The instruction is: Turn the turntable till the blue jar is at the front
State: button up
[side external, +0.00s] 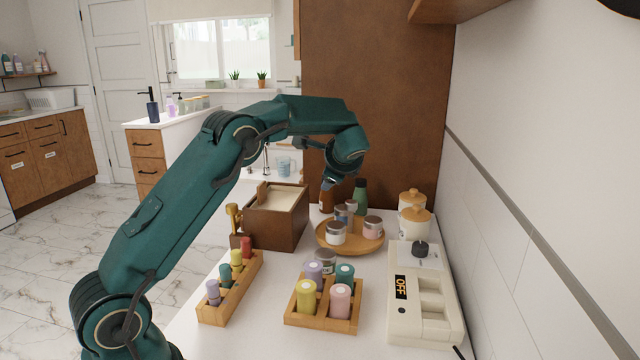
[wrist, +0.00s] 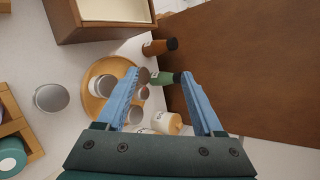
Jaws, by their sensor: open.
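The turntable (side external: 350,247) is a round wooden tray with several small lidded jars. A white-bodied jar (side external: 336,232) stands at its front left and a pinkish jar (side external: 373,226) at its right. A jar with a bluish body (side external: 341,213) stands behind, partly hidden; I cannot tell surely that it is the blue jar. My gripper (side external: 328,184) is above the back left of the turntable. In the wrist view my gripper (wrist: 160,77) is open and empty, its left finger covering part of the turntable (wrist: 108,65).
A green bottle (side external: 360,196) and a brown bottle (side external: 327,200) stand behind the turntable. Cream canisters (side external: 415,222) are to the right, a wooden box (side external: 277,222) to the left. A lone jar (side external: 325,262) and a crate of bottles (side external: 322,318) are in front.

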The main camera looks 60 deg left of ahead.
notch_tip(320, 180, down, 4)
jog(key=s+d+n+g+h, duration=0.15)
jog(key=n+h, duration=0.35)
jog(key=n, duration=0.7)
jog(key=w+a+r+n+t+h, duration=0.1)
jog(key=a+r+n+t+h, duration=0.35)
jog(key=n, duration=1.25)
jog(key=w+d+r+n+t+h, duration=0.15)
jog(key=r+n+t, duration=0.35)
jog(key=r+n, duration=0.85)
jog(key=n, duration=0.4)
send_near(349, 202)
jog(key=x, duration=0.3)
jog(key=shift+w, duration=0.45)
jog(key=shift+w+f+m, duration=0.25)
jog(key=shift+f, duration=0.15)
jog(key=shift+x, duration=2.3)
grip_shut()
